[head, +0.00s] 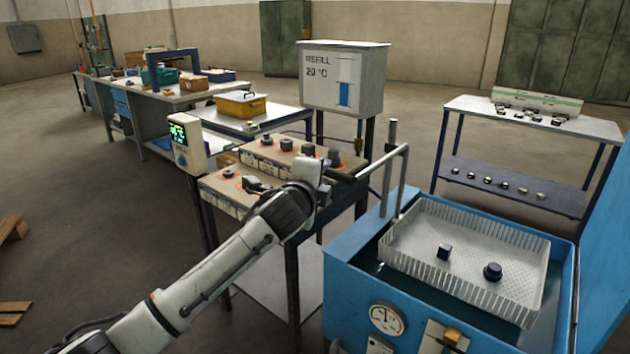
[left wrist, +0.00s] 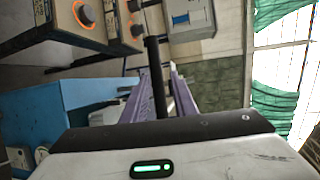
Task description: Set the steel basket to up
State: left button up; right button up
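The steel basket (head: 470,245) is a pale perforated tray at the top of the blue tank (head: 345,285), with a dark block (head: 444,251) and a dark round part (head: 492,271) in it. Its bent metal handle (head: 403,175) rises at the left and ends in a black grip (head: 343,177). My left gripper (head: 326,166) is at this grip. In the left wrist view the black bar (left wrist: 156,75) runs between my purple fingers (left wrist: 161,90). Whether both fingers press on it is unclear. My right gripper is not in view.
A bench with dark parts (head: 287,145) and a controller box (head: 187,143) stands beside my left arm. The refill box (head: 342,80) is behind it. A rack (head: 535,123) stands behind the tank. The tank's raised blue lid (head: 606,240) bounds the right side.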

pick_arm(q)
jog(key=shift+v, duration=3)
jog(key=s+a+f+n+g, duration=0.1)
jog(key=s+f+n, duration=0.2)
jog(key=s+f, duration=0.35)
jog(key=s+a+f+n+g+h, duration=0.1)
jog(key=s+f+n+g, duration=0.15)
jog(key=f, duration=0.75)
jog(key=s+a+f+n+g, duration=0.1)
jog(key=s+f+n, duration=0.35)
jog(key=f, duration=0.45)
jog(key=s+a+f+n, duration=0.3)
jog(key=s+f, duration=0.2)
jog(key=s, duration=0.4)
jog(key=s+a+f+n+g+y, duration=0.1)
jog(key=s+a+f+n, duration=0.2)
jog(key=s+f, duration=0.3)
jog(key=s+a+f+n+g+y, duration=0.1)
jog(key=s+a+f+n, duration=0.2)
jog(key=s, duration=1)
notch_tip(320, 180, down, 3)
jog(key=a, duration=0.2)
jog(key=shift+a+n, duration=0.25)
jog(key=shift+n, duration=0.15)
